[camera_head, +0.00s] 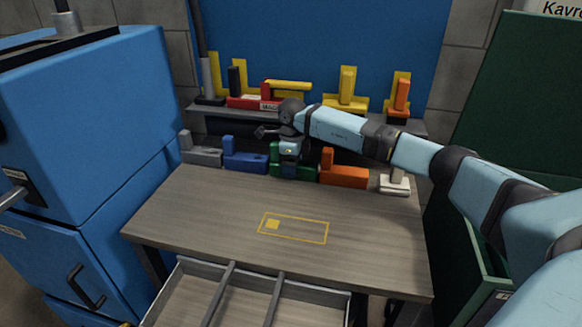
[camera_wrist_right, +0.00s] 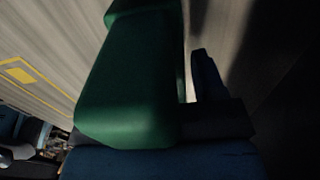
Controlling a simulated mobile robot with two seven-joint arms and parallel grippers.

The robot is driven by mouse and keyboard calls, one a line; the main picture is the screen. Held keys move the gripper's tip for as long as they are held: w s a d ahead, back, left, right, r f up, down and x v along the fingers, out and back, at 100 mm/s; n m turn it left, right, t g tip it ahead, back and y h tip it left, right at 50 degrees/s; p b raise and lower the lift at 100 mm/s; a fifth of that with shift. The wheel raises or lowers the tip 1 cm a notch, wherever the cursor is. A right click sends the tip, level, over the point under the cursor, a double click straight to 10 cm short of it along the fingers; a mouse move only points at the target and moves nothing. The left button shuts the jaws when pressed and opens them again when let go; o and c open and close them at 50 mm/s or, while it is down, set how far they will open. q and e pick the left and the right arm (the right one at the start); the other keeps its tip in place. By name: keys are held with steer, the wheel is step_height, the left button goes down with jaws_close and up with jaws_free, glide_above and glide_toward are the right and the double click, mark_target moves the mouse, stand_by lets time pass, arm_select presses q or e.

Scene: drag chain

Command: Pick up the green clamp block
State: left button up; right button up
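The green clamp block (camera_head: 308,174) stands at the back edge of the wooden table, between a blue block and an orange block. My right gripper (camera_head: 290,152) is over it from above and hides part of it. In the right wrist view the green block (camera_wrist_right: 128,85) fills the middle, very close to the gripper. One dark finger (camera_wrist_right: 207,80) shows to its right, with a narrow light gap between finger and block. The other finger is hidden behind the block. The gripper looks open around it. My left gripper is not in view.
Close beside are the blue block (camera_head: 243,157) and orange block (camera_head: 343,172), with grey (camera_head: 203,152) and white (camera_head: 394,184) ones further out. A shelf (camera_head: 215,108) with coloured parts is behind. The table front (camera_head: 200,215) is clear, with a yellow outline (camera_head: 295,228).

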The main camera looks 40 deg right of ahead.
steer(key=c, duration=0.7)
steer(key=shift+c, duration=0.7)
steer(key=shift+r, duration=0.15)
